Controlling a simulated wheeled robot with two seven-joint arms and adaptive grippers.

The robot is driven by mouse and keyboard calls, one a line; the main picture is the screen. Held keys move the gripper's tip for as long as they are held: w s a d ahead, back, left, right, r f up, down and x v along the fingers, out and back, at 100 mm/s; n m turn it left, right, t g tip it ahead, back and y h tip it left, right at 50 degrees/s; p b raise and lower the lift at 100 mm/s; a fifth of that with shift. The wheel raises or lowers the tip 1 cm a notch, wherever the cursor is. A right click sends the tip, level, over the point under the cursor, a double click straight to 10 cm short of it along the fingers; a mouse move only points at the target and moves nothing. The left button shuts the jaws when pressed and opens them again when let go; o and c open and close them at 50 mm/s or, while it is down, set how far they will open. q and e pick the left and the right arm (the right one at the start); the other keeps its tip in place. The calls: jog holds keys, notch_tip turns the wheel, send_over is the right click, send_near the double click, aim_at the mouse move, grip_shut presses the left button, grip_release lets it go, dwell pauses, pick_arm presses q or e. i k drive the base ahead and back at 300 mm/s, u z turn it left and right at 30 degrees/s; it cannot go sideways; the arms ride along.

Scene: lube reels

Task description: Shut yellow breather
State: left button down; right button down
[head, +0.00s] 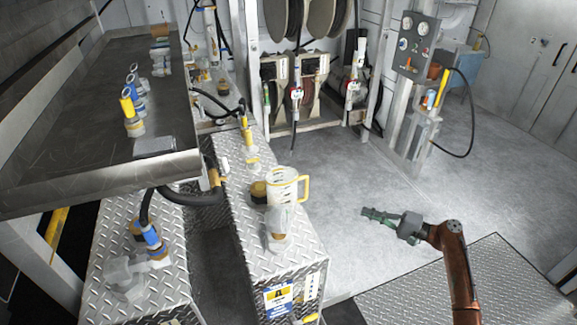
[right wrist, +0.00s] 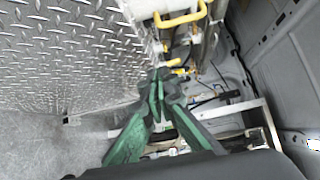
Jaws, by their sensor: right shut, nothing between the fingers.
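A pale, see-through jug-like fitting with a yellow handle (head: 284,186) stands upright on the diamond-plate tank. A dark and yellow round cap (head: 258,191) sits just left of it. I cannot tell for sure which of these is the yellow breather, or whether it is open. My right gripper (head: 365,212) is right of the fitting, apart from it over the floor. In the right wrist view its green fingers (right wrist: 157,80) are shut and empty. A yellow handle (right wrist: 180,19) shows beyond them at the top. My left gripper is not in view.
A second diamond-plate tank (head: 105,228) with a blue-collared hose (head: 153,240) is at the left. A dark metal tray (head: 70,120) hangs above it. Hose reels (head: 285,18) and a gauge panel (head: 415,45) are at the back. The floor (head: 345,180) around my right gripper is clear.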

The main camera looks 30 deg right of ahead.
aim_at(254, 162)
jog(key=k, duration=0.9)
jog(key=z, duration=2.05)
jog(key=i, duration=3.25)
jog(key=u, duration=4.05)
